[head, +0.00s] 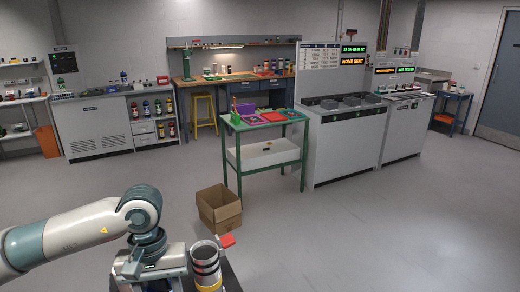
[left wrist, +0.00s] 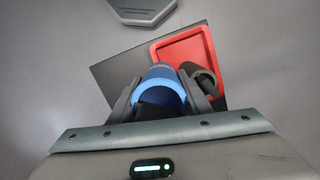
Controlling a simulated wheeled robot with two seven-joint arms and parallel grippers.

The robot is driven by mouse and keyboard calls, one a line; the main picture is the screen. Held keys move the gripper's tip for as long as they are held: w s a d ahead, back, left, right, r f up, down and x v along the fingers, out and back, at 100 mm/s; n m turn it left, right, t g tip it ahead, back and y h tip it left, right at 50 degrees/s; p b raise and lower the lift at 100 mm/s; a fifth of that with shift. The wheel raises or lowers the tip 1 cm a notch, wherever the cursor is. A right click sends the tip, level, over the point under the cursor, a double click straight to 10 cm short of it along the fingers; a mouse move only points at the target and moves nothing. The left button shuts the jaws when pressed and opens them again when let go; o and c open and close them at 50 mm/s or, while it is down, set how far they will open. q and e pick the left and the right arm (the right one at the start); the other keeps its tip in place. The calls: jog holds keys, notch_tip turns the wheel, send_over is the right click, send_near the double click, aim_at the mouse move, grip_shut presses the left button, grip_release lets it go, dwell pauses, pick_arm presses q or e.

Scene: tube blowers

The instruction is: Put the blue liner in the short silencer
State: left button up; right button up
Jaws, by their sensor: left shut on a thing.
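The blue liner (left wrist: 163,82), a blue tube with a lighter blue rim, sits between the fingers of my left gripper (left wrist: 160,102) in the left wrist view. The gripper is shut on it. A dark grey open tube (left wrist: 207,82) is close beside the right finger; I cannot tell whether it is the short silencer. In the head view my left gripper (head: 158,270) is at the bottom, its fingertips hidden. Just right of it stands a dark banded cylinder (head: 205,262) with a pale rim and a yellow band low down. The blue liner is hidden there. My right gripper is not in view.
A red tray (left wrist: 158,52) lies on a dark flat surface (left wrist: 112,75) below the gripper; its red corner (head: 227,240) shows in the head view. Further off are a cardboard box (head: 219,210), a green-framed table (head: 240,126) and grey machines (head: 345,145). The floor at right is clear.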

pick_arm(q)
jog(key=shift+s+a+f+m, duration=0.1)
jog(key=shift+s+f+m, duration=0.2)
jog(key=shift+s+m, duration=0.3)
jog(key=shift+s+a+f+m, duration=0.1)
jog(key=shift+s+f+m, duration=0.25)
jog(key=shift+m, duration=0.35)
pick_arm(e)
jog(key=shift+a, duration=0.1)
pick_arm(q)
jog(key=shift+d, duration=0.1)
